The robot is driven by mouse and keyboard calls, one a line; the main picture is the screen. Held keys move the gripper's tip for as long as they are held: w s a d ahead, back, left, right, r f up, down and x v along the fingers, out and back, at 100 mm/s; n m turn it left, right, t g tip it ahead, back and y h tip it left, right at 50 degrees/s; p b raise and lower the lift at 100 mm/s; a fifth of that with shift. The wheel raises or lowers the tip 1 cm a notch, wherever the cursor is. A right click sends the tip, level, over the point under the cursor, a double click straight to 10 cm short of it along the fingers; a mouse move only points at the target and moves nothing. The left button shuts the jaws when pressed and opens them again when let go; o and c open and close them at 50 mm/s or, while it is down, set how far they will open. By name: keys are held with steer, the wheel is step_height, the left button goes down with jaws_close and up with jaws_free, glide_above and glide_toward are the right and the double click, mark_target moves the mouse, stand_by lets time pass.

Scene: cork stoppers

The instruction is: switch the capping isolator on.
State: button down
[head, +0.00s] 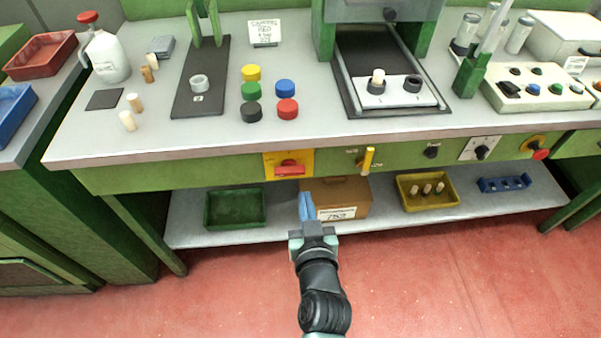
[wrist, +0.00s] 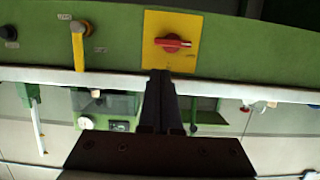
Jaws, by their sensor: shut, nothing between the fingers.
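A red rotary handle (head: 291,169) sits on a yellow plate (head: 270,160) on the green front panel of the bench. It lies about level. The handle (wrist: 174,43) and its yellow plate (wrist: 172,18) also show in the wrist view, just beyond my fingertips. I cannot read any writing on the plate that names it as the capping isolator. My gripper (head: 305,196) has blue fingers, shut and empty, below the plate in the head view. In the wrist view the shut fingers (wrist: 160,75) overlap the plate's edge in the picture; contact cannot be told.
A yellow lever (head: 368,160), dark knobs (head: 432,152) and (head: 482,153), and a red button on yellow (head: 540,153) share the panel. A cardboard box (head: 345,190), green tray (head: 235,222) and yellow tray (head: 410,200) stand on the low shelf. The bench top (head: 220,135) overhangs the panel.

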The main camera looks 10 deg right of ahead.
mark_target(290, 169)
steer(key=shift+w+r, duration=0.1)
steer(key=x, duration=1)
steer(key=shift+b, duration=0.35)
